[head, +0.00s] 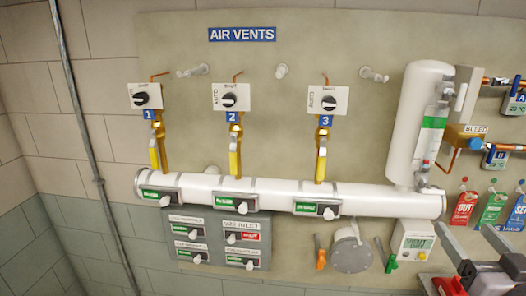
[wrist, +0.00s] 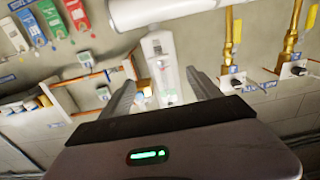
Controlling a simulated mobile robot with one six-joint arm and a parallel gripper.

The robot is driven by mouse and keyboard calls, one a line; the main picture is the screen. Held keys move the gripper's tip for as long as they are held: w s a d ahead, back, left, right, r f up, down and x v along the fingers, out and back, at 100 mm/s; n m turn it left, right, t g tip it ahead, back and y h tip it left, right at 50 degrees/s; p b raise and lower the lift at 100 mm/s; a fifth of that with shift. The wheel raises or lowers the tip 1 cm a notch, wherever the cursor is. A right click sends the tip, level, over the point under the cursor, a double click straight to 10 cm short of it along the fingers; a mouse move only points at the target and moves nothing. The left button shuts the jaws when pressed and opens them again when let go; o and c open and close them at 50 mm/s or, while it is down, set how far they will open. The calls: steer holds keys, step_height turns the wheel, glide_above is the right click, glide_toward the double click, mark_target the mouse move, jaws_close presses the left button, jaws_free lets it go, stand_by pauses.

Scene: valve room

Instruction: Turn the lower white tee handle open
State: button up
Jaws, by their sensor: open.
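A grey panel (head: 180,219) below the white pipe carries several small indicator plates with white handles. The lower-right plate (head: 240,260) shows green with a white handle (head: 249,265). Which one is the lower white tee handle I cannot tell for sure. My gripper (head: 463,228) is at the lower right in the head view, well right of the panel. In the wrist view my gripper (wrist: 163,86) has its fingers spread, with nothing held between them. The panel is not clearly seen there.
A white pipe (head: 270,188) crosses the wall above the panel, with yellow-handled vent valves (head: 235,158) above it. A white vertical cylinder (head: 418,115) stands right. A round grey flange (head: 350,255), an orange handle (head: 320,258) and a green handle (head: 390,263) lie between panel and gripper.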

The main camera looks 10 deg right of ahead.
mark_target(434, 192)
steer(key=x, duration=0.5)
steer(key=p+x, duration=0.1)
steer(key=x, duration=0.9)
steer(key=shift+w+d+f, duration=0.1)
steer(key=shift+d, duration=0.2)
steer(key=c, duration=1.4)
